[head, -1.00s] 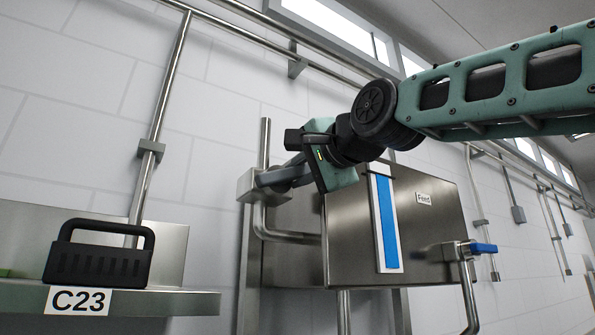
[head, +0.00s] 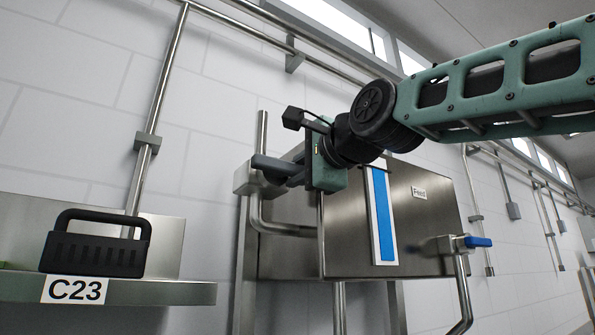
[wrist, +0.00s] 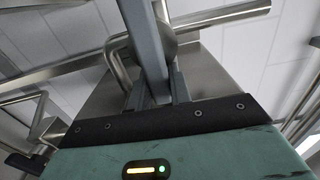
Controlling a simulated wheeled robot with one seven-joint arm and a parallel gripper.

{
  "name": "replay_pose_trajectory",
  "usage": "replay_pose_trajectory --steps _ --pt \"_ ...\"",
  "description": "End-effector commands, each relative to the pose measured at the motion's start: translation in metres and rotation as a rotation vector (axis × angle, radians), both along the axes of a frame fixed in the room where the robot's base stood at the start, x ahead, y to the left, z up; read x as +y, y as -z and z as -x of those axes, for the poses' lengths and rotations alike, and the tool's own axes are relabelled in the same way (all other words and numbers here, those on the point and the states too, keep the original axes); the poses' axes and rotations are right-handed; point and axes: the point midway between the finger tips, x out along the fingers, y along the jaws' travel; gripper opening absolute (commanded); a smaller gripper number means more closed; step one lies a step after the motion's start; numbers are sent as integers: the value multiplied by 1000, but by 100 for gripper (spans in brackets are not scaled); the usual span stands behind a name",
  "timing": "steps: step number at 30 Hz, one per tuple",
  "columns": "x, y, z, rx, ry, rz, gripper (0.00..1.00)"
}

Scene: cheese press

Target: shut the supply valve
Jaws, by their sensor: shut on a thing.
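The supply valve (head: 243,180) is a metal block on the upright pipe at the left of the steel feed tank (head: 350,230). My gripper (head: 262,168) reaches it from the right, with its fingers at the valve's front. The fingers are shut on the valve's handle, which they mostly hide, so its angle cannot be told. In the wrist view, my gripper (wrist: 150,45) points up at a rounded metal part of the valve (wrist: 165,45), with a pipe (wrist: 225,20) running off to the right.
A blue-handled valve (head: 478,242) sits on the tank's right side. A blue gauge strip (head: 383,218) and a "Feed" label (head: 419,193) mark its front. At left, a black handled case (head: 95,245) stands on a steel shelf (head: 170,292) labelled C23. Pipes run along the wall.

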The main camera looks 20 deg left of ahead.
Motion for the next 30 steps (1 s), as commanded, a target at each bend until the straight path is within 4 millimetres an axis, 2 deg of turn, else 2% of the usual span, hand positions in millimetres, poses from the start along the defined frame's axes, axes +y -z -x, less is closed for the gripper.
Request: replay_pose_trajectory --steps 6,7,9,20,26,30 --pt "0 2 -1 5 0 1 0" --pt "0 2 -1 5 0 1 23" --pt "0 2 -1 5 0 1 42" --pt "-3 2 2 1 0 0 42" --pt "-25 5 22 0 0 -1 42" --pt "-51 6 43 1 0 -2 42"
